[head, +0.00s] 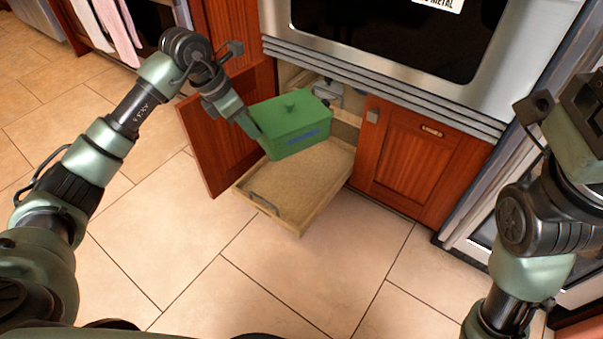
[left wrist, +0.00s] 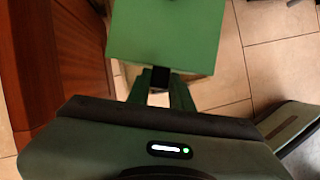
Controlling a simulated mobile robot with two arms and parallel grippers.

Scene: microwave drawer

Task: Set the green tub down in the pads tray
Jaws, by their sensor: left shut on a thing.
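The green tub (head: 296,124) is a lidded box with a knob on top and blue lettering on its front. My left gripper (head: 256,131) is shut on its left side and holds it over the back part of the pulled-out wooden drawer tray (head: 290,187). The tub hides the back of the tray, and I cannot tell how far above it the tub is. The tub also fills the top of the left wrist view (left wrist: 165,35), with the fingers meeting its near side. My right gripper (head: 585,105) is at the right edge, partly cut off, away from the tub.
An open cabinet door (head: 228,135) stands left of the tray, close to my left arm. A closed red-brown door (head: 418,160) is to the right. The microwave or oven front (head: 390,45) overhangs the cabinet. The tray's front part is bare, and the tiled floor ahead is clear.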

